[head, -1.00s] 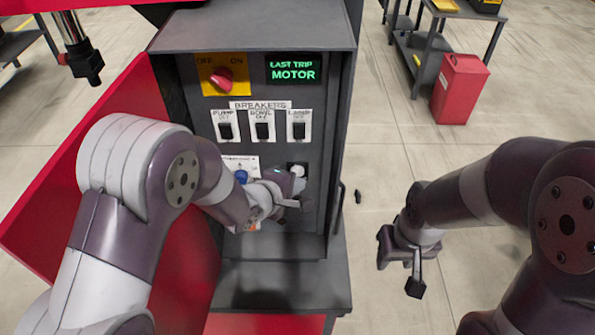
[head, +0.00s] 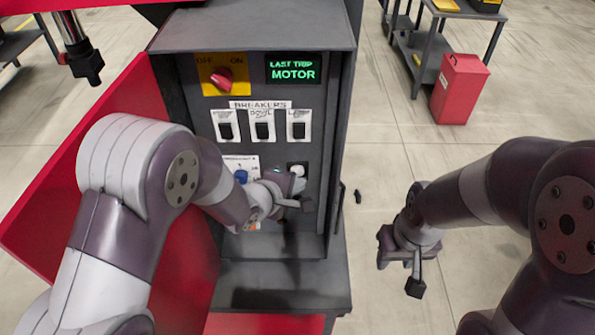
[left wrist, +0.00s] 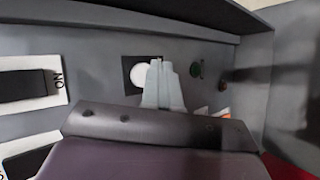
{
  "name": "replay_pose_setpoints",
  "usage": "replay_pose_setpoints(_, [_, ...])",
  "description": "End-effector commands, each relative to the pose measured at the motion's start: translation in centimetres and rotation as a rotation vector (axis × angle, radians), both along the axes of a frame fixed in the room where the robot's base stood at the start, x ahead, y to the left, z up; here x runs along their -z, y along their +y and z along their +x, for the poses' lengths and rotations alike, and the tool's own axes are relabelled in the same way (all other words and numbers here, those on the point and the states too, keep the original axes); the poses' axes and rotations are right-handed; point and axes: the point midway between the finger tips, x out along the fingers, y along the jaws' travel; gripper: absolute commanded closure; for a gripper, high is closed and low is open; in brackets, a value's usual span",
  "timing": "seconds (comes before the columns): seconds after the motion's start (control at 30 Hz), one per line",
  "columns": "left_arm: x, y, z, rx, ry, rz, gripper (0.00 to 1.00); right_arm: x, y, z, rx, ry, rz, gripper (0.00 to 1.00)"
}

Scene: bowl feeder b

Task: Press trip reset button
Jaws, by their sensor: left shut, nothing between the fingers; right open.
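A round white button (head: 298,170) on a black square plate sits low on the right of the control panel; I take it for the trip reset button. The white button also shows in the left wrist view (left wrist: 146,76), partly covered by my fingers. My left gripper (head: 297,185) is shut and empty, just in front of and below the button. In the left wrist view its fingertips (left wrist: 160,68) overlap the button's right edge; I cannot tell whether they touch. The display (head: 293,69) reads "LAST TRIP MOTOR". My right gripper (head: 400,268) is open and empty, away from the cabinet.
Breaker switches (head: 262,125) stand in a row above the button. A red rotary switch (head: 222,78) is at the upper left, a blue knob (head: 241,176) left of my gripper. The cabinet's side wall (head: 335,150) is close on the right. A red bin (head: 460,88) stands far off.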

Motion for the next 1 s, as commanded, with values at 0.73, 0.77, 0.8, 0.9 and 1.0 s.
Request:
replay_pose_setpoints(0.73, [-0.16,0.0,0.33,0.0,-0.001,-0.001,1.0,-0.35,0.0,0.0,0.0,0.0,0.0,0.57])
replay_pose_setpoints(0.77, [-0.18,0.0,0.45,0.0,-0.001,-0.001,1.0,-0.44,0.0,0.0,0.0,0.0,0.0,0.57])
replay_pose_setpoints(0.8, [-0.19,-0.01,0.6,0.0,0.0,0.0,1.0,-0.56,0.0,0.0,0.0,0.0,0.0,0.57])
replay_pose_setpoints(0.9, [-0.09,-0.01,0.84,0.0,0.0,0.0,1.0,-0.66,0.0,0.0,0.0,0.0,0.0,0.57])
replay_pose_setpoints(1.0, [-0.03,-0.01,0.86,0.0,0.0,0.0,1.0,-0.58,0.0,0.0,0.0,0.0,0.0,0.57])
